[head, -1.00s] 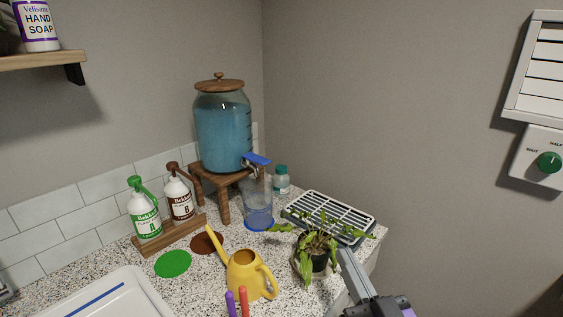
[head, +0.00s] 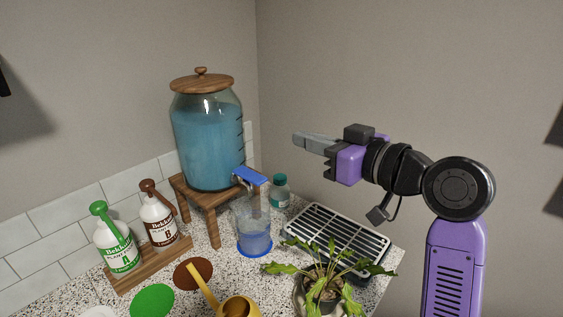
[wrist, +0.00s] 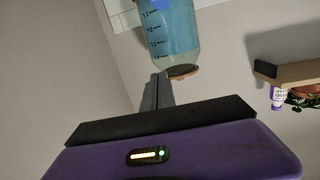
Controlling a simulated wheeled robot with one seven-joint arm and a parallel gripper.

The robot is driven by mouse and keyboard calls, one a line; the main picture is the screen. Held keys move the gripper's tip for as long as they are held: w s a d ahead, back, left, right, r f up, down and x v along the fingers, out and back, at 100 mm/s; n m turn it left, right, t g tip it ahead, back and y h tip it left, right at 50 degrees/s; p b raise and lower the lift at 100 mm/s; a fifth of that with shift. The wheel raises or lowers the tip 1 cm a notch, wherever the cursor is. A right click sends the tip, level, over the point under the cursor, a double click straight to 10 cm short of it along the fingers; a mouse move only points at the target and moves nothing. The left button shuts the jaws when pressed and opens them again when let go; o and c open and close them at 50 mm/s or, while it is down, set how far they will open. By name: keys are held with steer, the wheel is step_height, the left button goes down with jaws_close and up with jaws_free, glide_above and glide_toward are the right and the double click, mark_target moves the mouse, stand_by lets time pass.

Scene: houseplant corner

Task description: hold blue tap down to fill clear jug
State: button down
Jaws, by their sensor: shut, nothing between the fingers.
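The blue tap (head: 250,176) sits low on the front of a glass dispenser (head: 208,140) of blue liquid with a wooden lid. The dispenser stands on a wooden stand (head: 212,199). The clear jug (head: 254,222) stands upright under the tap on a blue disc, with bluish liquid visible in its lower part. My gripper (head: 296,138) is shut and empty, in the air right of the dispenser and above the tap's height, apart from both.
A potted plant (head: 318,278) and a slatted rack (head: 345,240) stand right of the jug. A teal-capped bottle (head: 280,192) is behind it. A yellow watering can (head: 238,306) is in front. Two pump bottles (head: 117,245) (head: 160,222) stand on the left.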

steer(key=f, duration=0.1)
steer(key=s+f+n+g, duration=0.1)
steer(key=f+g, duration=0.1)
steer(key=f, duration=0.1)
steer(key=shift+s+a+n, duration=0.3)
steer(key=shift+a, duration=0.05)
steer(key=shift+a, duration=0.1)
steer(key=p, duration=0.2)
glide_above(250, 175)
steer(key=f+v, duration=0.1)
steer(key=v, duration=0.4)
step_height(250, 175, down, 2)
steer(key=shift+w+f, duration=0.15)
steer(key=shift+f, duration=1)
steer(key=shift+w+f, duration=0.1)
steer(key=shift+f, duration=1.05)
steer(key=shift+f, duration=0.1)
